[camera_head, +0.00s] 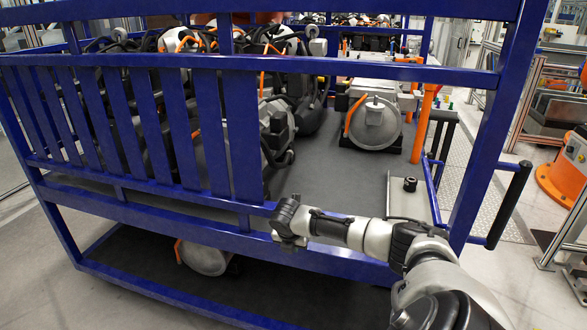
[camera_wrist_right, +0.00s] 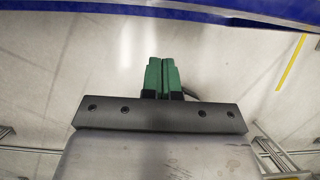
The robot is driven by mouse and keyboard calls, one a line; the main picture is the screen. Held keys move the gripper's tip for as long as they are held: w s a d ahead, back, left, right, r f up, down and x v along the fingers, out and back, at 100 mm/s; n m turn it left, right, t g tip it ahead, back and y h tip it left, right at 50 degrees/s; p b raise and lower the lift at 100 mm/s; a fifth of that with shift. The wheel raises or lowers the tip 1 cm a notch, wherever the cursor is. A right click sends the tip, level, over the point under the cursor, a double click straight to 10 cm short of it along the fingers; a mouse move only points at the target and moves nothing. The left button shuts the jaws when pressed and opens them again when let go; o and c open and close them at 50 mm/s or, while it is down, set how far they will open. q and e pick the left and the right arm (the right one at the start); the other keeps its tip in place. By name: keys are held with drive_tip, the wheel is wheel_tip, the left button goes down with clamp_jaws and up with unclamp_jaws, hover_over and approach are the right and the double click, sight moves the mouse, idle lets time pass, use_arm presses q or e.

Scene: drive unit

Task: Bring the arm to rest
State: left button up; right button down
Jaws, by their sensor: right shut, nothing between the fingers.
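My right arm (camera_head: 362,235) comes in from the lower right of the head view and reaches left in front of the blue rack. Its gripper end (camera_head: 288,240) is close to the rack's lower blue rail. In the right wrist view, the two green fingers of my right gripper (camera_wrist_right: 161,75) are together with nothing between them. Pale floor shows beyond the fingertips. My left gripper is not in either view.
The blue rack (camera_head: 225,130) fills most of the head view. Drive units (camera_head: 375,122) stand on its dark shelf. A black handle (camera_head: 509,205) sticks out at its right. An orange robot base (camera_head: 562,183) stands far right. Floor is clear at lower left.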

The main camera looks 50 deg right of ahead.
drive_tip(key=shift+s+a+r, duration=0.2)
drive_tip(key=shift+a+r, duration=0.05)
drive_tip(key=shift+r, duration=0.4)
drive_tip(key=s+a+f+m+y, duration=0.1)
drive_tip(key=s+a+f+m, duration=0.3)
drive_tip(key=f, duration=0.6)
drive_tip(key=s+a+f+m, duration=0.3)
drive_tip(key=s+a+f, duration=0.1)
drive_tip(key=f, duration=0.6)
drive_tip(key=s+a+f+m+y, duration=0.1)
drive_tip(key=s+a+f+m, duration=0.25)
drive_tip(key=f, duration=0.65)
drive_tip(key=s+a+f+m, duration=0.3)
drive_tip(key=s+a, duration=0.3)
drive_tip(key=s, duration=0.3)
drive_tip(key=s+a+f+m+y, duration=0.1)
drive_tip(key=s+a+f+m, duration=0.2)
drive_tip(key=s, duration=0.7)
drive_tip(key=s+a+f+m+y, duration=0.1)
drive_tip(key=s+a+f+m, duration=0.2)
drive_tip(key=s+a+f, duration=0.4)
drive_tip(key=s+a, duration=0.3)
drive_tip(key=shift+a+g, duration=0.15)
drive_tip(key=shift+g, duration=0.15)
